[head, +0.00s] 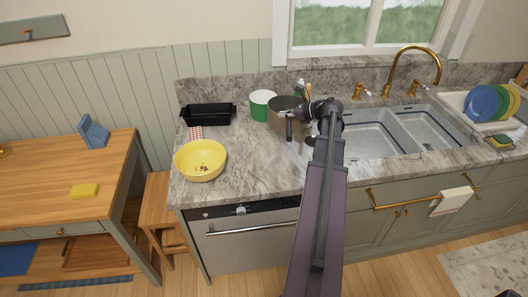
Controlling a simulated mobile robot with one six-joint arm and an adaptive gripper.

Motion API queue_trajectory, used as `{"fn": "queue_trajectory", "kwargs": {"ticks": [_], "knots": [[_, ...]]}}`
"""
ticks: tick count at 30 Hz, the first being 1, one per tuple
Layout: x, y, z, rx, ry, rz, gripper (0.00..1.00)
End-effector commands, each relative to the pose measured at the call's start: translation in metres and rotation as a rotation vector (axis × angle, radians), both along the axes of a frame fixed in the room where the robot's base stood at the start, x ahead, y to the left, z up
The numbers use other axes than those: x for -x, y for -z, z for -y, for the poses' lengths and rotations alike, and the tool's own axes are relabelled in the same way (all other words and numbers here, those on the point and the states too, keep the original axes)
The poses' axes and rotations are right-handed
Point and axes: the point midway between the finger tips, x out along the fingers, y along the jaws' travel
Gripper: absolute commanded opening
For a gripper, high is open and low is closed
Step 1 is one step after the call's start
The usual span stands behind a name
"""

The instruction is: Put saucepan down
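A grey metal saucepan (281,118) shows in the head view at the back of the marble counter, left of the sink. My arm reaches up from the bottom of the picture. My gripper (291,139) is at the saucepan's front right side, and the arm's end covers part of the pan. The fingers are small and partly hidden, so I cannot tell whether they are closed on the pan. I also cannot tell whether the pan's base rests on the counter.
A yellow bowl (201,160) and a black tray (208,114) are further left. The double sink (375,135) is to the right. Bare marble (255,165) lies in front of the pan.

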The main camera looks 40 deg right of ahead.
Motion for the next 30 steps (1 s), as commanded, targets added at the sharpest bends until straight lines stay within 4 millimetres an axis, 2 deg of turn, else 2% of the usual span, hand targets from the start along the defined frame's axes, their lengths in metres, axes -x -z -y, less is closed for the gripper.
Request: {"fn": "queue_trajectory", "kwargs": {"ticks": [1, 3, 15, 21, 30], "knots": [[0.008, 0.016, -0.015, 0.003, -0.017, 0.003, 0.00], [0.016, 0.027, -0.030, 0.010, -0.041, 0.007, 0.00], [0.061, 0.086, -0.110, 0.042, -0.177, 0.028, 0.00], [0.074, 0.100, -0.132, 0.050, -0.217, 0.035, 0.00], [0.078, 0.102, -0.138, 0.054, -0.231, 0.038, 0.00]]}}
